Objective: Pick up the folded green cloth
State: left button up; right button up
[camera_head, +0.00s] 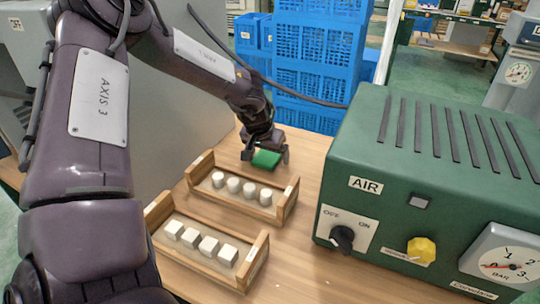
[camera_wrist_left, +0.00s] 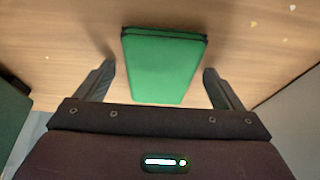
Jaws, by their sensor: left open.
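The folded green cloth (camera_head: 266,159) lies on the wooden table behind the rear tray in the head view, partly hidden by my left gripper. In the left wrist view the cloth (camera_wrist_left: 163,68) lies between the two fingers, with clear gaps on both sides. My left gripper (camera_head: 264,156) points down over the cloth, and its fingers (camera_wrist_left: 158,78) are open and hold nothing. I cannot tell the exact height of the fingertips above the table. My right gripper shows in neither view.
A wooden tray with round white pieces (camera_head: 285,205) stands just in front of the cloth. Another tray with white cubes (camera_head: 254,262) stands nearer. A green AIR box (camera_head: 440,150) with knobs and a gauge fills the right. Blue crates (camera_head: 318,50) are stacked behind.

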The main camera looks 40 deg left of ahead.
aim_at(268, 155)
pick_arm(q)
jog(key=c, duration=1.1)
jog(key=shift+o, duration=0.2)
jog(key=shift+r, duration=0.1)
notch_tip(268, 155, up, 20)
